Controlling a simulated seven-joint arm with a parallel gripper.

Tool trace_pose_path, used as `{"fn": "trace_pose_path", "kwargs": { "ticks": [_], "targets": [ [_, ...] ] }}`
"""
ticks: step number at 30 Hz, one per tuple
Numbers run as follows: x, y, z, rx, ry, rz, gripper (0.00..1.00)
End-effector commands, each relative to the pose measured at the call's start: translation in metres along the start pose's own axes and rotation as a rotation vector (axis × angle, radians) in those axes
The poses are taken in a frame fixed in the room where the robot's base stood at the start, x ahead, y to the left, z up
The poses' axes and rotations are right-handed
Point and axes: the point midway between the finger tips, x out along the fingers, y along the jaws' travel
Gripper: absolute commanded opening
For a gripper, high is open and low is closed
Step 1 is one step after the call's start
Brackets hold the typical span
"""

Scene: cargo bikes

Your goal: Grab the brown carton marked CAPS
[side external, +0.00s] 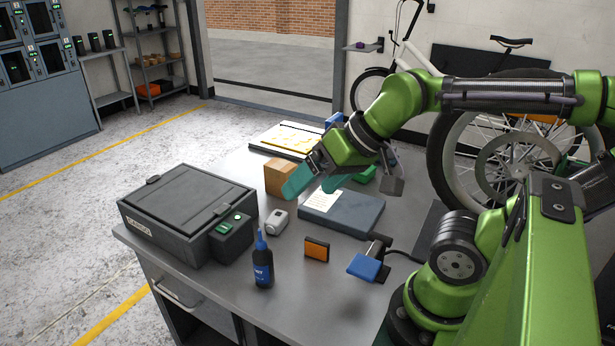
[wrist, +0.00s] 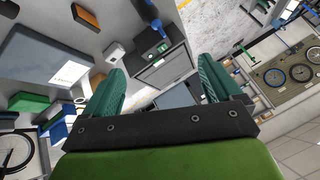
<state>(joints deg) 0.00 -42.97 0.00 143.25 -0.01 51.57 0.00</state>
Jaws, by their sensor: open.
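The brown carton (side external: 279,177) stands on the grey workbench, behind the dark lidded case and left of the flat grey-blue box. I cannot read any marking on it. In the wrist view a brown piece of it (wrist: 97,78) shows just left of the left finger, which partly hides it. My gripper (side external: 315,182) has teal fingers and is tilted down beside the carton, on its right in the side view. One finger overlaps the carton's right edge there; I cannot tell whether they touch. In the wrist view my gripper (wrist: 160,72) is open, with nothing between the fingers.
A dark lidded case (side external: 180,207) stands at the bench's left. A grey-blue box (side external: 355,213) with a paper lies right of the carton. In front are a white device (side external: 277,221), a blue-black bottle (side external: 262,262), an orange-faced block (side external: 317,249) and a blue pad (side external: 364,267).

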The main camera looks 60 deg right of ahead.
Motion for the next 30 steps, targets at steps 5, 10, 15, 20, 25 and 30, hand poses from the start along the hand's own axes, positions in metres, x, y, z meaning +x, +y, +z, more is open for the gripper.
{"fn": "trace_pose_path", "kwargs": {
  "ticks": [5, 10, 15, 20, 25, 30],
  "targets": [
    [0.003, 0.005, -0.001, 0.018, -0.005, 0.015, 0.92],
    [0.023, 0.028, -0.023, 0.113, -0.061, 0.099, 0.92],
    [0.051, 0.066, -0.081, 0.150, -0.114, 0.188, 0.92],
    [0.082, 0.118, -0.138, 0.101, -0.161, 0.236, 0.92],
    [0.114, 0.180, -0.186, -0.015, -0.199, 0.255, 0.92],
    [0.128, 0.209, -0.224, -0.204, -0.196, 0.248, 0.92]
  ]
}}
